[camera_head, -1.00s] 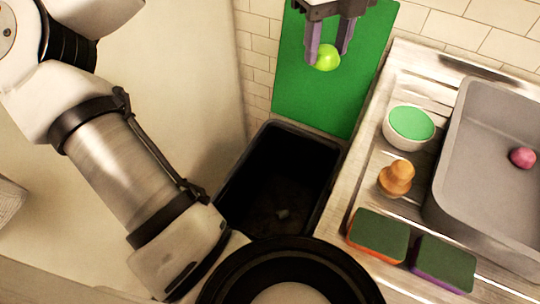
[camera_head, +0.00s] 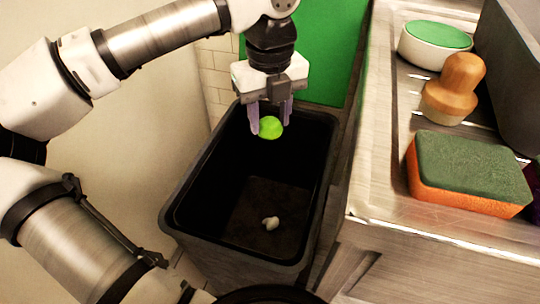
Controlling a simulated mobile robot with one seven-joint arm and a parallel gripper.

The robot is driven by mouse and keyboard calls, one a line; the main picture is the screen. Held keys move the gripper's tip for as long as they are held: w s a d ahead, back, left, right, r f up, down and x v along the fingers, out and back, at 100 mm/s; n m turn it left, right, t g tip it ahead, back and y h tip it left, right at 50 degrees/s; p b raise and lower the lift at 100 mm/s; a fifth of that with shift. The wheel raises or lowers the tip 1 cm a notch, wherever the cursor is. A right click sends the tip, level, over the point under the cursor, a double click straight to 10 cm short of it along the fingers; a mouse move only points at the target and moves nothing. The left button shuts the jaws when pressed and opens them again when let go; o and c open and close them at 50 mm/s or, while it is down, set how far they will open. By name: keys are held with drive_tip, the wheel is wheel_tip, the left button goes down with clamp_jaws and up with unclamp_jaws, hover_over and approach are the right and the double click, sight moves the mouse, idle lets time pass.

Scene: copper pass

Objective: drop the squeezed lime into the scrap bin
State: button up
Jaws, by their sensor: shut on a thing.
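The squeezed lime (camera_head: 270,128) is bright green and round. My gripper (camera_head: 270,120) is shut on it, with one purple finger on each side, and points downward. In the picture the lime lies over the far part of the scrap bin (camera_head: 180,228), a black open-topped bin on the floor. Its exact height against the rim is hard to tell. A small pale scrap (camera_head: 271,223) lies on the bin's floor.
A counter (camera_head: 385,170) stands right of the bin. On it are a green-topped white bowl (camera_head: 435,45), a wooden knob-shaped tool (camera_head: 455,90) and a green-and-orange sponge (camera_head: 465,175).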

sight(270, 121)
wheel_tip(270, 121, down, 10)
drive_tip(key=b, duration=0.5)
drive_tip(key=shift+b, duration=0.35)
drive_tip(key=shift+r, duration=0.15)
drive_tip(key=o, duration=1)
drive_tip(key=shift+o, duration=0.2)
wheel_tip(270, 121, up, 14)
drive_tip(key=p, duration=0.3)
drive_tip(key=shift+p, duration=0.35)
